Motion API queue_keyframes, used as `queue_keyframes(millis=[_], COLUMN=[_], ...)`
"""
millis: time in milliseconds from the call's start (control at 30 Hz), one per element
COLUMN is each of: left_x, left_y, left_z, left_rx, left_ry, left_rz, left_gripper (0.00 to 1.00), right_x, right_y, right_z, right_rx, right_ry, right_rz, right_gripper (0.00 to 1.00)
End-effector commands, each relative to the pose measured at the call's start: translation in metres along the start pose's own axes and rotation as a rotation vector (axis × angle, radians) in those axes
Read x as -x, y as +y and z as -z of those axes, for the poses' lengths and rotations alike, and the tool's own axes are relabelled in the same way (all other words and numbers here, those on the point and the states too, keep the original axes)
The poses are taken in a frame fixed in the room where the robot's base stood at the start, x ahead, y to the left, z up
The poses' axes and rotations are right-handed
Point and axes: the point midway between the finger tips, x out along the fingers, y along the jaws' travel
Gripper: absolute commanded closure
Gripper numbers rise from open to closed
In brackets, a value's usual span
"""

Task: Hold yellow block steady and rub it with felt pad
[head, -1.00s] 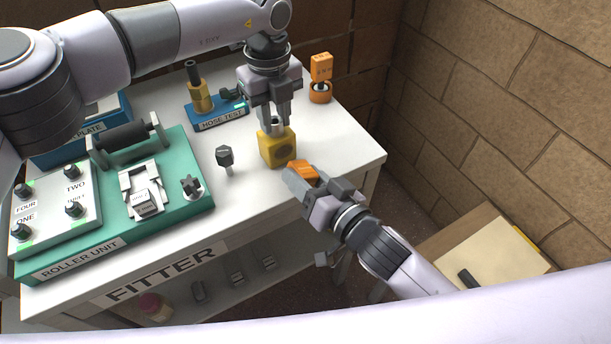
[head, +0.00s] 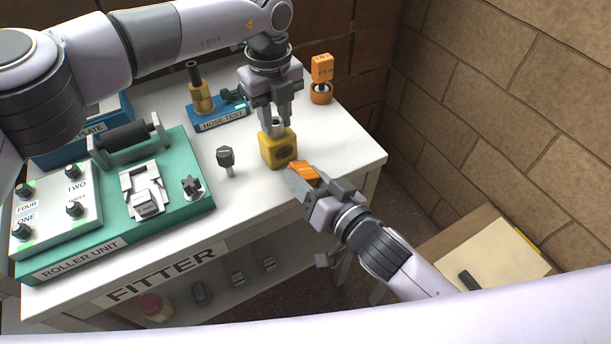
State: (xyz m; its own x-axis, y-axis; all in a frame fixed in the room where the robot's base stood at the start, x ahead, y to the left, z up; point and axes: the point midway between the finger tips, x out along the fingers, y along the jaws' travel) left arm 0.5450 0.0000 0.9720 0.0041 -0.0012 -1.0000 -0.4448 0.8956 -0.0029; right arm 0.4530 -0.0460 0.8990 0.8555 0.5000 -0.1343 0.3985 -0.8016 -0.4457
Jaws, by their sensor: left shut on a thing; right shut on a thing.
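The yellow block (head: 270,154) stands on the white table near its right front side. A dark round patch shows on its front face. My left gripper (head: 275,126) points down from above and is shut on the block's top part. My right gripper (head: 303,181) comes in from the lower right and is shut on an orange pad (head: 304,171), which I take for the felt pad. The pad is close to the block's front right side; I cannot tell whether they touch. Part of the pad is hidden by the gripper fingers.
A dark-headed peg (head: 226,160) stands left of the block. The green roller unit (head: 180,213) fills the table's left side. The blue hose test stand (head: 219,122) and an orange stand (head: 321,94) are behind. The table's right end is clear.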

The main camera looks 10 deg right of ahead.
Motion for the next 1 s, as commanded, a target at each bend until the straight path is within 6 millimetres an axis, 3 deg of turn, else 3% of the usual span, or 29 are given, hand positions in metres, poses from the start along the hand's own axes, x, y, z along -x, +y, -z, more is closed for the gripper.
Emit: queue_keyframes(millis=[267, 1000], left_x=[-0.006, -0.006], left_y=[0.001, 0.002], left_z=[0.002, 0.002], left_rx=[-0.003, -0.003], left_ry=[0.006, 0.006], left_rz=[-0.008, -0.01], left_gripper=[1.0, 1.0], right_x=[-0.001, -0.022], right_y=[-0.001, -0.028], right_z=[-0.001, -0.011], right_rx=[-0.001, 0.0], right_ry=[0.0, 0.0], right_rz=[0.0, 0.0], right_gripper=[0.78, 0.78])
